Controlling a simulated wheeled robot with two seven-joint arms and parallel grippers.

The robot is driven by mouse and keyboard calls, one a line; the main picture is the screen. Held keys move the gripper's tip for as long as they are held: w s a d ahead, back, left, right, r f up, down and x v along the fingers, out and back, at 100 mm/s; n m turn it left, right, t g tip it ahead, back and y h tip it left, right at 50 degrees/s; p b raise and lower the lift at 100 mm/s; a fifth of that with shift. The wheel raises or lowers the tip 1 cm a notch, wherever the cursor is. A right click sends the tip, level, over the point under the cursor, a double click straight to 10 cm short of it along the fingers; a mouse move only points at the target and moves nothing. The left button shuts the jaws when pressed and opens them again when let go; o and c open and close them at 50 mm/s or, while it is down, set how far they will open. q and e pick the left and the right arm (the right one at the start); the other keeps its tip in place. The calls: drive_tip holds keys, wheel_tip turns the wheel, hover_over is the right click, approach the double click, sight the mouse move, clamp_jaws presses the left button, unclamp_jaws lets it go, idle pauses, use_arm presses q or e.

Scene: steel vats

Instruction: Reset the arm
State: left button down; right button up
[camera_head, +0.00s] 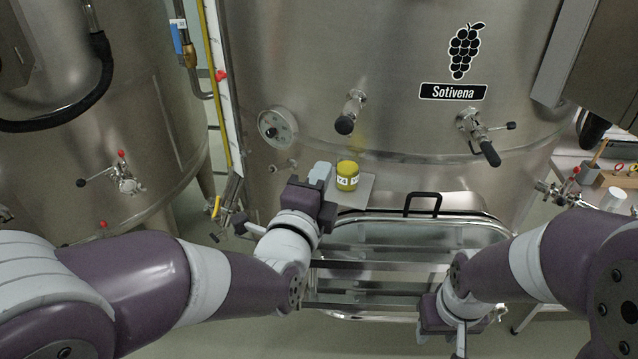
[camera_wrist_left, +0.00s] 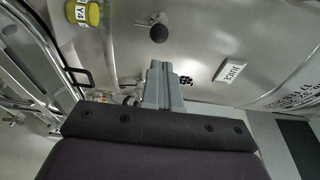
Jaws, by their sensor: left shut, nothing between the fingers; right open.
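My left gripper (camera_head: 319,172) is shut and empty in the head view, in front of the steel vat and just left of a yellow-lidded jar. In the left wrist view its two grey fingers (camera_wrist_left: 163,85) lie together with nothing between them. My right gripper (camera_head: 440,318) is at the lower right of the head view, low beside the steel cart; its fingers are mostly hidden there. The jar (camera_head: 347,176) stands upright on a small grey plate (camera_head: 362,190). The jar also shows at the top left of the left wrist view (camera_wrist_left: 84,13).
The large Sotivena vat (camera_head: 390,60) has a gauge (camera_head: 277,128) and valves with black handles (camera_head: 490,152) jutting forward. Another vat (camera_head: 90,120) is at left. A side table (camera_head: 615,170) holds small items at right.

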use_arm(q)
drive_tip(key=s+a+f+n+g+b, duration=0.1)
drive_tip(key=s+f+n+g, duration=0.3)
drive_tip(key=f, duration=0.3)
drive_tip(key=s+f+n+g, duration=0.3)
drive_tip(key=f+n+g, duration=0.25)
drive_tip(key=f, duration=0.25)
drive_tip(key=s+a+f+n+g+y+b, duration=0.2)
drive_tip(key=s+a+f+n+g, duration=0.1)
drive_tip(key=a, duration=0.4)
drive_tip(key=s+a+f+n+g+y+b, duration=0.2)
drive_tip(key=s+a+f+n+g, duration=0.1)
drive_tip(key=s+a+f+n, duration=0.2)
drive_tip(key=a+f+n, duration=0.2)
drive_tip(key=a+n, duration=0.1)
drive_tip(key=shift+s+f, duration=0.2)
drive_tip(key=shift+s, duration=0.05)
use_arm(e)
wheel_tip(320, 180, down, 5)
drive_tip(key=shift+s+f, duration=0.1)
